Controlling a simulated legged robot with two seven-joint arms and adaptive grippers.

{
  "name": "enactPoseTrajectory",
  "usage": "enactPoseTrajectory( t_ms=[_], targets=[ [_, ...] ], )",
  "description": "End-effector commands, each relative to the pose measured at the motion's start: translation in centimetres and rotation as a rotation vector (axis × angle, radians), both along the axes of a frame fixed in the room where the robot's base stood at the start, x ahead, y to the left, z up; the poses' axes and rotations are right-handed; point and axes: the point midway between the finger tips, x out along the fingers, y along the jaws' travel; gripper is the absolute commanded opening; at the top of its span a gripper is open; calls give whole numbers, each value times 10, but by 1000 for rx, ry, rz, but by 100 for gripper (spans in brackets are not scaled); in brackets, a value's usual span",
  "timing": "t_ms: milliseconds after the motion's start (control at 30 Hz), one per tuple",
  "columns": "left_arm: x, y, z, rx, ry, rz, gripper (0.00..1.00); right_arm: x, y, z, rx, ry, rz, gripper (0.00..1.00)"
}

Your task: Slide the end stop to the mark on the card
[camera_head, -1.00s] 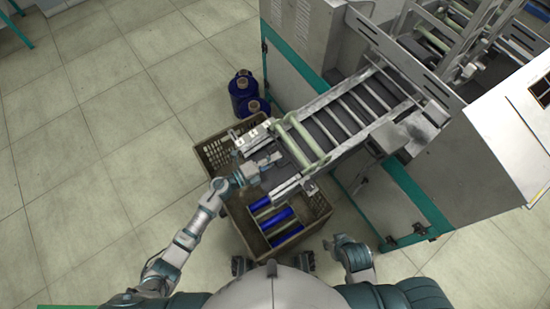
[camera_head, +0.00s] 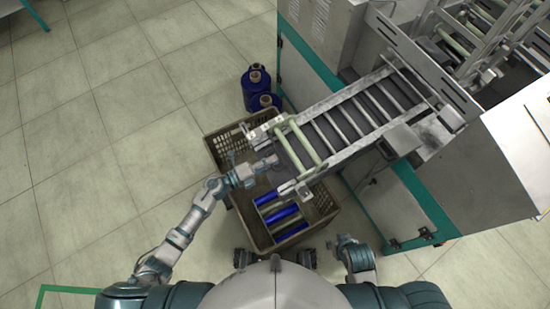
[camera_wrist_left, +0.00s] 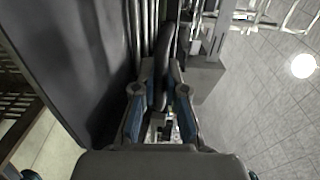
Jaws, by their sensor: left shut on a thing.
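My left gripper (camera_head: 262,166) is at the near end of the roller conveyor (camera_head: 345,122), low beside its end plate. In the left wrist view its two fingers (camera_wrist_left: 161,88) are closed around a dark, narrow upright piece (camera_wrist_left: 164,62), which may be the end stop. The piece stands next to a dark flat panel. The card and its mark cannot be made out for certain; small pale parts (camera_head: 262,131) sit on the conveyor's far corner. My right gripper (camera_head: 345,240) is low in the head view, away from the conveyor; its fingers are too small to read.
A brown crate (camera_head: 226,190) under the conveyor end holds blue and pale bobbins (camera_head: 281,217). Blue containers (camera_head: 258,88) stand on the floor behind it. The machine (camera_head: 319,60) fills the right side.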

Motion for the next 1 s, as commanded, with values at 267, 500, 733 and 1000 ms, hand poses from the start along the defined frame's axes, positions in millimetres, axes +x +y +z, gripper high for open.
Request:
enactPoseTrajectory(
  t_ms=[267, 500, 733, 1000],
  targets=[
    [-3, 11, -3, 3, 1, 7, 0, -1, 0, -1, -2, 2, 2, 40],
    [-3, 11, -2, 2, 1, 6, 0, 3, -2, 0, -8, -6, 7, 40],
    [-1, 6, 0, 1, 0, 5, 0, 7, -2, 5, -9, -18, 6, 40],
    [0, 4, -1, 1, 0, 5, 19, 6, -1, 5, -5, -15, 4, 40]
  ],
)
